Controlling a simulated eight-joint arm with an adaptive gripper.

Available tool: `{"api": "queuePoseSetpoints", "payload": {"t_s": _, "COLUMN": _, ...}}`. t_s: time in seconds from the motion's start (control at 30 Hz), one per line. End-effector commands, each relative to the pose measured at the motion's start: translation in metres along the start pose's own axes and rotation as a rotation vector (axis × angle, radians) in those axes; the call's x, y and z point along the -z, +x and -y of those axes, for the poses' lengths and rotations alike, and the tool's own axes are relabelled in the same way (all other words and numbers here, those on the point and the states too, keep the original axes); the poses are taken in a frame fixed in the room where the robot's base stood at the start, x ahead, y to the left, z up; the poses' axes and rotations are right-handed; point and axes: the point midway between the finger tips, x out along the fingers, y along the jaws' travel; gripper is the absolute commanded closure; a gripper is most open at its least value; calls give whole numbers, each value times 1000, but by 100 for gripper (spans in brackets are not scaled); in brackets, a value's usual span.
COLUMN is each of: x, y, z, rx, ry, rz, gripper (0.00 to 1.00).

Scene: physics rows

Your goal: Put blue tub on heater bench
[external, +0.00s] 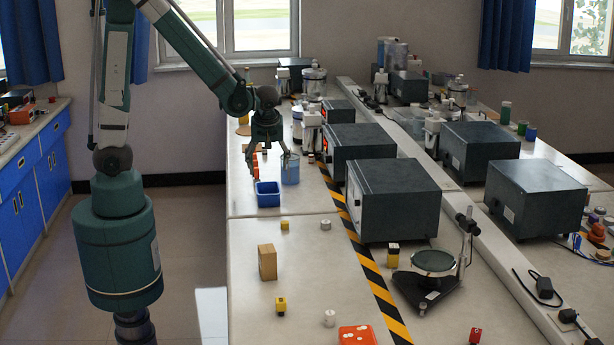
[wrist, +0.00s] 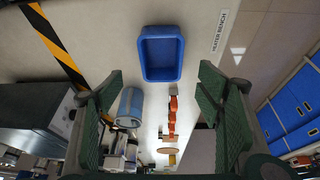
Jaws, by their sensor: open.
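The blue tub (external: 268,194) is an open, rectangular container standing upright on the pale bench top (external: 243,207). In the wrist view, the tub (wrist: 162,53) shows beyond my open fingers, centred between them. My gripper (external: 268,158) is open and empty, pointing down above and slightly behind the tub, apart from it. The wrist view shows both green fingers (wrist: 158,82) spread wide. A "HEATER BENCH" label (wrist: 219,30) lies on the bench surface near its edge, to the right of the tub in that view.
A light-blue cylinder (external: 290,169) stands close beside the tub; orange pieces (wrist: 172,112) lie behind it. Black-yellow tape (external: 364,255) runs beside dark heater boxes (external: 397,200). A wooden block (external: 267,262) and small weights stand nearer the camera. Bare bench lies around the tub's front.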

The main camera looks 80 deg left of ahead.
Motion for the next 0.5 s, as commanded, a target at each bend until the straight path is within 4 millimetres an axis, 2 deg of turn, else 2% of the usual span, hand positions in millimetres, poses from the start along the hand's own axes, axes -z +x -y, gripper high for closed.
{"api": "queuePoseSetpoints", "payload": {"t_s": 0.5, "x": -23, "y": -71, "z": 14, "rx": -164, "ry": 348, "rz": 40, "gripper": 34}}
